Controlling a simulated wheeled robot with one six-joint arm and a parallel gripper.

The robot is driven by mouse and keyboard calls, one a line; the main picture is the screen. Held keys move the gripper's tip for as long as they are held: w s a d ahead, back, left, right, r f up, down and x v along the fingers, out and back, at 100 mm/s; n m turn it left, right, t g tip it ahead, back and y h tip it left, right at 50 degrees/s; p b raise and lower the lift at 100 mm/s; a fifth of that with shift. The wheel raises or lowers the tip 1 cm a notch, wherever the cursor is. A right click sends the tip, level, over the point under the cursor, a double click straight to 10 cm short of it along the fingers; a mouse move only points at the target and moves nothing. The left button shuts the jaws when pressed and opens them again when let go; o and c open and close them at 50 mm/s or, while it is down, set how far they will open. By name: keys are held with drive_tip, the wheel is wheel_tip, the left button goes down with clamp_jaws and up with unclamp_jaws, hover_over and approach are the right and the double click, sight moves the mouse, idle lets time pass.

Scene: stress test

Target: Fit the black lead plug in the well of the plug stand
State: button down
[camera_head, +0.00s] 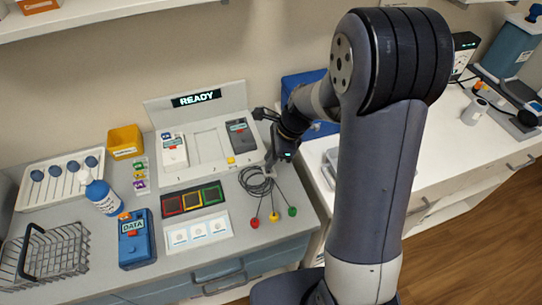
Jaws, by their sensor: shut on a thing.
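My gripper (272,164) is at the right end of the left bench, just right of the white READY station and above the coiled black leads. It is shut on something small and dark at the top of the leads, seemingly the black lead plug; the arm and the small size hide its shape. The black leads (257,186) lie coiled on the bench and run to a red end (255,222), a yellow end (273,217) and a green end (292,211). I cannot pick out the plug stand or its well for sure.
The READY station (210,140) holds two handheld devices. Left and front of the leads lie a red-yellow-green framed tray (192,199) and a white three-disc panel (198,232). A blue DATA device (136,240), bottle (101,194) and wire basket (46,256) stand further left.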

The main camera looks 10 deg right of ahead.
drive_tip(key=shift+f+b, duration=0.7)
drive_tip(key=shift+f, duration=0.4)
idle(1.2)
drive_tip(key=c, duration=1.7)
unclamp_jaws()
drive_tip(key=shift+r, duration=0.1)
drive_tip(key=shift+r+p, duration=1.95)
drive_tip(key=o, duration=0.6)
